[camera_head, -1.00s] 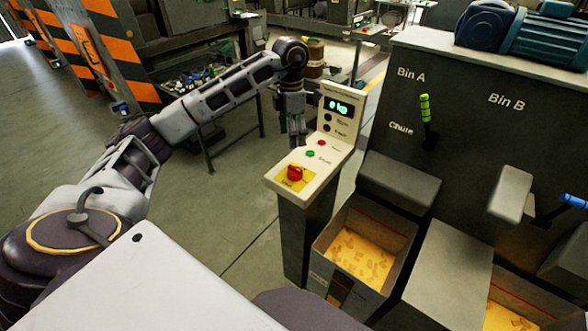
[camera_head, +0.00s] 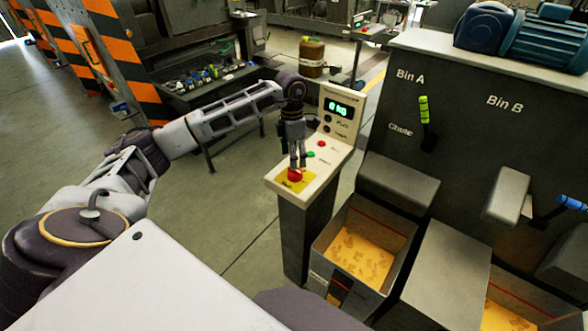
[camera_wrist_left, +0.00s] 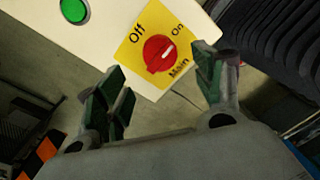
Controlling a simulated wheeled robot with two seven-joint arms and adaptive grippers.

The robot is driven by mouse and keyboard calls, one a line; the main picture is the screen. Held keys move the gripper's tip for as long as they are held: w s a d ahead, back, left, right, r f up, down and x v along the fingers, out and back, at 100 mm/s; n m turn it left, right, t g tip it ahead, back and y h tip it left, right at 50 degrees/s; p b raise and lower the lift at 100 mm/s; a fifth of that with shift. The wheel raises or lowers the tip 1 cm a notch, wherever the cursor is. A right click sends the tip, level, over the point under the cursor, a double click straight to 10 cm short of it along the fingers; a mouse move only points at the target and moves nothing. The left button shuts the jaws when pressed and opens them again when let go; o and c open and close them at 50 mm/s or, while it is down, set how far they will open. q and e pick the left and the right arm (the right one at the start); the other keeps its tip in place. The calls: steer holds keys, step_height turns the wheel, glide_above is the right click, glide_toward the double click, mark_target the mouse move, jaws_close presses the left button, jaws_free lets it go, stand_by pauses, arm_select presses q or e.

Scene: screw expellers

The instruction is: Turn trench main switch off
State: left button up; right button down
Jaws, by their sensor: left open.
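The main switch is a red round knob (camera_head: 295,175) on a yellow plate at the near end of the cream control panel (camera_head: 325,155). In the left wrist view the knob (camera_wrist_left: 158,54) has a white mark pointing toward "On"; "Off" is printed to the left and "Main" below. My left gripper (camera_head: 298,163) points down just above the knob. In the left wrist view its fingers (camera_wrist_left: 160,92) are spread apart, with the knob beyond them and between them, not gripped. My right gripper is not in view.
The panel also carries a green button (camera_head: 310,154), a red button (camera_head: 321,143), black knobs (camera_head: 327,118) and a lit green display (camera_head: 338,107). An open bin (camera_head: 400,262) of yellowish pieces stands to the right, beside the grey machine (camera_head: 480,140).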

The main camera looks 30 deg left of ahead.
mark_target(295, 173)
arm_select(q)
steer(key=shift+s+d+f+p, duration=0.1)
steer(key=shift+f+p, duration=0.15)
steer(key=shift+f, duration=1.4)
steer(key=shift+s+d+f+p, duration=0.1)
steer(key=shift+f+p, duration=0.15)
steer(key=shift+f, duration=1.35)
steer(key=c, duration=1)
